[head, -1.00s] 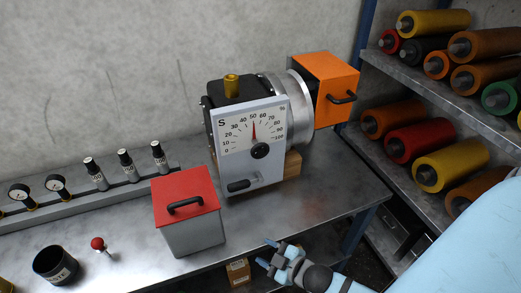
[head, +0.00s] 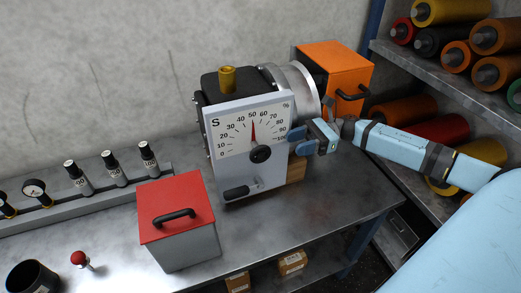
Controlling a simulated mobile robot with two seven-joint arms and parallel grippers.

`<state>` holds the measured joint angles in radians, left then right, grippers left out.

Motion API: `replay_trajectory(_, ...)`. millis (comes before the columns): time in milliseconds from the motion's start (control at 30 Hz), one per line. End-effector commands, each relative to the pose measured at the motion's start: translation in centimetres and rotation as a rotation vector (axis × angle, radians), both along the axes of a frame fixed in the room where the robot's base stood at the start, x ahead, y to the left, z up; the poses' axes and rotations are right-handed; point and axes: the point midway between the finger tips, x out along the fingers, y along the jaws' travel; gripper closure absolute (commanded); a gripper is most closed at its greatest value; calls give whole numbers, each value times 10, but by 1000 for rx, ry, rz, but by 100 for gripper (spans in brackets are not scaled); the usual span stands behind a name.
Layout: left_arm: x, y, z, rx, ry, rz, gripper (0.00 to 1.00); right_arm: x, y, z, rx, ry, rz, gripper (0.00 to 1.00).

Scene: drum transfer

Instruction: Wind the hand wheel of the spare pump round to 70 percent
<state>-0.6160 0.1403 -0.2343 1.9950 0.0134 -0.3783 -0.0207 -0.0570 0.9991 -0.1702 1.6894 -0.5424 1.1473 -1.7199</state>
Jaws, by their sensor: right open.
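The spare pump (head: 224,84) stands on the steel bench, a dark body with a brass cap on top. Its white dial plate (head: 228,150), marked S, carries a 0 to 100 percent scale. The red needle (head: 253,131) points at about 50. A dark round knob (head: 260,153) sits at the needle's base, and a black handle (head: 241,190) is low on the plate. I cannot tell which part is the hand wheel. My right gripper (head: 299,141) is open and empty at the plate's right edge; contact is unclear. My left gripper is out of view.
A red-lidded box (head: 180,238) stands in front of the pump. An orange box (head: 333,66) with a black handle is behind right, beside a silver flange (head: 301,90). Shelves of coloured rollers (head: 445,68) are at right. Gauges and bottles (head: 112,167) line the left.

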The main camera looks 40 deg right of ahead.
Motion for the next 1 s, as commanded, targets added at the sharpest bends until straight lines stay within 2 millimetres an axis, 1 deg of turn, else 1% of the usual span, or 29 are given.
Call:
replay_trajectory(33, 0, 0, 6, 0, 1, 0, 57, 3, 11, 4, 5, -1, 2, 53)
replay_trajectory(300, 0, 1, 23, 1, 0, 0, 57, 16, 68, 4, 6, 0, 0, 53)
replay_trajectory(400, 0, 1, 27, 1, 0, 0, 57, 20, 84, 4, 4, 0, 0, 53)
replay_trajectory(500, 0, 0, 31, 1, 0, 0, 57, 23, 96, 2, 5, 2, -1, 53)
replay_trajectory(700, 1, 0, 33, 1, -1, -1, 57, 25, 106, 0, 3, 2, -2, 53)
replay_trajectory(933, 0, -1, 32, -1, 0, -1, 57, 25, 106, 0, 3, 3, -2, 53)
replay_trajectory(967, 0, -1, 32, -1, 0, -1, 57, 25, 106, 0, 3, 3, -2, 55)
replay_trajectory(1000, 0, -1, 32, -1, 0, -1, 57, 25, 106, 0, 3, 3, -2, 65)
